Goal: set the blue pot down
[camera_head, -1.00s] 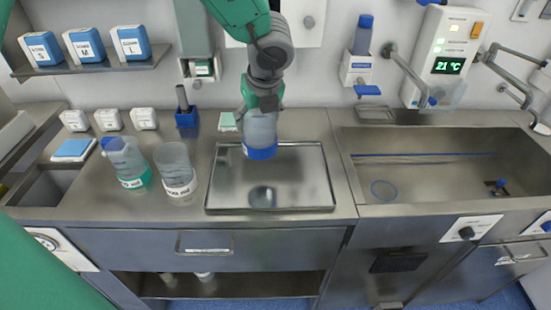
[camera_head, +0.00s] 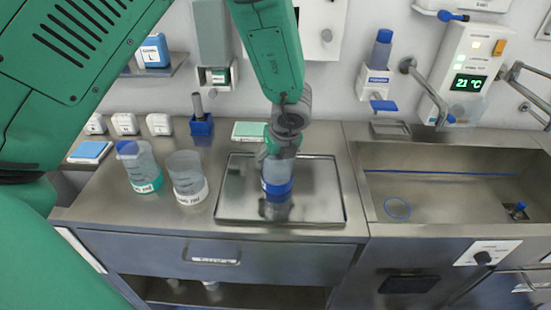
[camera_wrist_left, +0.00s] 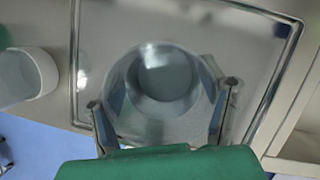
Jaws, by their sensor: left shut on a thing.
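The blue pot (camera_head: 277,184), a clear cup with a blue band near its base, is upright over the metal tray (camera_head: 330,208). My left gripper (camera_head: 279,150) is shut around its upper part, from above. In the left wrist view the fingers are on opposite sides of the pot (camera_wrist_left: 160,125), and I look down into its round opening. The pot's base is low, close to its reflection in the tray; I cannot tell whether it touches. My right gripper is not in view.
Two clear pots stand left of the tray, one with a green band (camera_head: 143,170) and one with a white band (camera_head: 187,178). A sink (camera_head: 450,190) lies to the right. A small blue holder (camera_head: 201,125) stands behind. The tray around the pot is bare.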

